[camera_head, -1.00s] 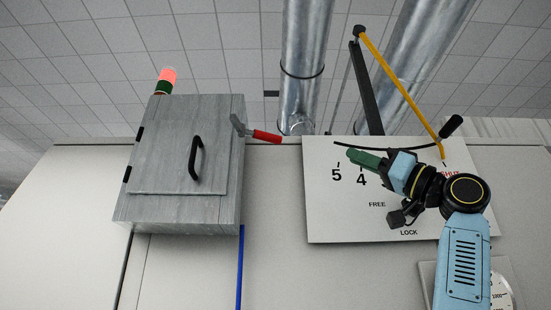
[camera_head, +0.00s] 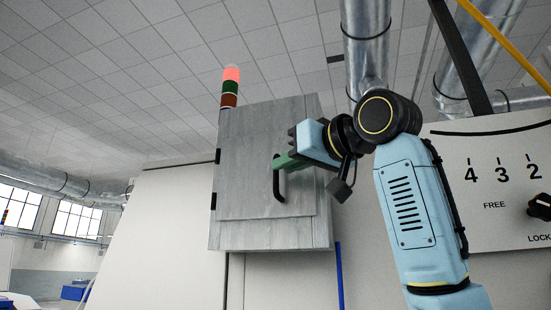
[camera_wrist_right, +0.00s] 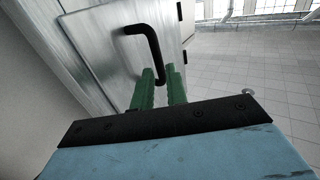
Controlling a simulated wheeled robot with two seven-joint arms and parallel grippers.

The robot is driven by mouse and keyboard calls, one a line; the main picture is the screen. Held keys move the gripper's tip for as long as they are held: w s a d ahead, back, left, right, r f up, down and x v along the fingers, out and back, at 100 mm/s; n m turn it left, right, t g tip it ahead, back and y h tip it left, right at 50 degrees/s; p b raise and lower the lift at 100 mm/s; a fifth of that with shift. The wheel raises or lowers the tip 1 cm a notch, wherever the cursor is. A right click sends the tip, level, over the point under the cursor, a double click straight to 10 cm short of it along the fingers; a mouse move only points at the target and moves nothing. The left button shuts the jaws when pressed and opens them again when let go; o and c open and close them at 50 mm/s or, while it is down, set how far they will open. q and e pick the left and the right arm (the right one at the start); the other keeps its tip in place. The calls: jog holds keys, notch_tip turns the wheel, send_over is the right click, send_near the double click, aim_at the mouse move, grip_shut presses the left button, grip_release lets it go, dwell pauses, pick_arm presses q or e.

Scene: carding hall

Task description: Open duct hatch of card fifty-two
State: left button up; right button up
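The duct hatch is the grey door (camera_head: 240,190) on the front of a grey metal box (camera_head: 325,215), and it looks closed. It has a black bow handle (camera_head: 277,187), also seen in the right wrist view (camera_wrist_right: 152,42). My right gripper (camera_head: 282,161) is at the upper part of this handle in the head view. In the wrist view its two green fingers (camera_wrist_right: 160,80) stand a little apart, with one end of the handle between their tips. Whether they press on it I cannot tell. My left gripper is not in view. No card number shows.
A white panel (camera_head: 490,225) with numbers, FREE and LOCK marks and a black knob (camera_head: 540,206) is at the right. A signal lamp (camera_head: 230,88) stands by the box top. Ducts (camera_head: 366,45) run overhead.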

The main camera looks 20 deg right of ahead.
aim_at(260, 170)
jog(key=shift+p+x, duration=0.65)
jog(key=shift+x, duration=1.5)
jog(key=shift+c, duration=0.3)
grip_shut()
jog(key=shift+s, duration=0.1)
